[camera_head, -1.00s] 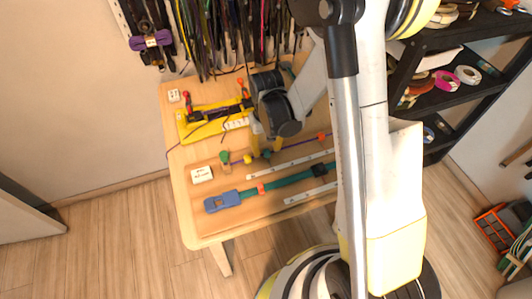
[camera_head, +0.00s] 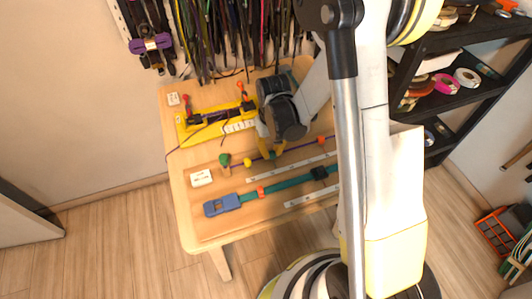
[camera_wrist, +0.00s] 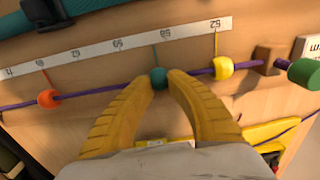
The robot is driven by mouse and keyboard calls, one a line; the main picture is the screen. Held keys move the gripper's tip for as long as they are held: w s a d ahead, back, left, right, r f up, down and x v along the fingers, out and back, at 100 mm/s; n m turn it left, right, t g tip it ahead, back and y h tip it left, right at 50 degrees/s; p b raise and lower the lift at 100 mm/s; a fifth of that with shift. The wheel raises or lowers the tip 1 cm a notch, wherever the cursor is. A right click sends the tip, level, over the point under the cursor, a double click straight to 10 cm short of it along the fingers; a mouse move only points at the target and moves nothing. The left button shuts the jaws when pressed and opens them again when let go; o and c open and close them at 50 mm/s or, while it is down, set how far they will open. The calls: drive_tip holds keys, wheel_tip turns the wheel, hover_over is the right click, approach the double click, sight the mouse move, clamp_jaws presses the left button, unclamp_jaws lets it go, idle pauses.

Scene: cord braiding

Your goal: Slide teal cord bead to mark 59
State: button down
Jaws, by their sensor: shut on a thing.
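The teal cord bead (camera_wrist: 158,77) sits on a purple cord (camera_wrist: 110,91) between the tips of my gripper (camera_wrist: 159,80). My gripper is shut on it; in the head view my gripper (camera_head: 271,154) hides most of the bead. A thin teal line runs from the bead up to a white scale strip (camera_wrist: 140,41), whose numbers appear upside down. The line meets the strip near the number just left of 52, which I cannot read surely. A yellow bead (camera_wrist: 223,67) is to the right and an orange bead (camera_wrist: 48,98) to the left, apart from my fingers.
A green cord end (camera_wrist: 305,72) and brown block (camera_wrist: 268,59) are at the wrist view's right. A teal strap with a blue buckle (camera_head: 221,204) lies nearer the table's front. A yellow fixture (camera_head: 193,135) stands behind, and a white label card (camera_head: 201,178) lies left.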

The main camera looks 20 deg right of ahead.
sight(284, 153)
drive_tip(key=d, duration=0.4)
drive_tip(key=shift+d, duration=0.4)
drive_tip(key=c, duration=1.3)
unclamp_jaws()
wheel_tip(284, 153, up, 12)
